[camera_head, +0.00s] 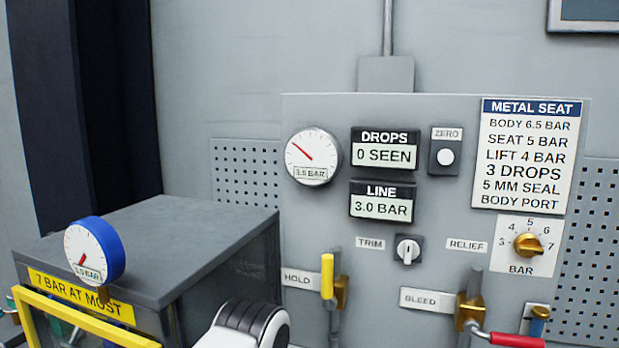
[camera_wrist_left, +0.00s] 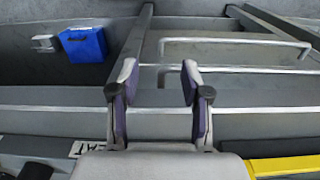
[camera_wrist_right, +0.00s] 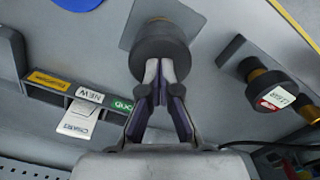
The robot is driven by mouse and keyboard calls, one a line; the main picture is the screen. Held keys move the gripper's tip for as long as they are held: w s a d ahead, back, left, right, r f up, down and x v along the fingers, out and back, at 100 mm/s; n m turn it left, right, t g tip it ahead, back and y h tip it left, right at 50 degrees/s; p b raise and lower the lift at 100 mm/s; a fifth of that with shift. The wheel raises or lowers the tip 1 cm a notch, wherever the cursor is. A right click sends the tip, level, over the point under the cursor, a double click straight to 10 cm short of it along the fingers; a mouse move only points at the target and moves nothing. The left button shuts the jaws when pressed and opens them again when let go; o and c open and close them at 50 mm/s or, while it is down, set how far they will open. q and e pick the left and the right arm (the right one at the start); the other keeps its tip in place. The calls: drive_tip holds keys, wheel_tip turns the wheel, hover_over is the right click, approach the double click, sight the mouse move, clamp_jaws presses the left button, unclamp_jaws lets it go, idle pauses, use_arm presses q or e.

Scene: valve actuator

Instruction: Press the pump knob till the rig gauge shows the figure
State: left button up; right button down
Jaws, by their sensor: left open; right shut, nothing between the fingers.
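In the right wrist view, a dark round knob (camera_wrist_right: 160,50) on a brass stem stands out from a grey plate. My right gripper (camera_wrist_right: 158,68) is shut and empty, its fingertips at the knob's near face; contact cannot be told for sure. In the head view, a white dial gauge (camera_head: 312,156) on the panel reads 3.5 BAR. A blue-rimmed gauge (camera_head: 93,250) on the grey box has a small display, seemingly 0.0 BAR. No label shows which is the rig gauge. My left gripper (camera_wrist_left: 158,85) is open and empty in the left wrist view, above metal rails.
The card (camera_head: 525,155) lists METAL SEAT, BODY 6.5 BAR, SEAT 5 BAR. The LINE display (camera_head: 381,206) reads 3.0 BAR and DROPS (camera_head: 384,156) 0 SEEN. A labelled rack (camera_wrist_right: 75,100) and another dark knob (camera_wrist_right: 272,92) flank my right gripper.

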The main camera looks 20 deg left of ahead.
drive_tip(key=shift+f+b, duration=1.05)
drive_tip(key=shift+f, duration=0.55)
wheel_tip(320, 180, up, 7)
drive_tip(key=p, duration=0.6)
drive_tip(key=shift+r+p, duration=0.15)
drive_tip(key=shift+p, duration=0.2)
idle(0.5)
drive_tip(key=shift+f+b, duration=2.7)
drive_tip(key=shift+f, duration=0.9)
wheel_tip(320, 180, up, 7)
drive_tip(key=p, duration=0.6)
drive_tip(key=shift+r, duration=0.1)
drive_tip(key=shift+f, duration=0.25)
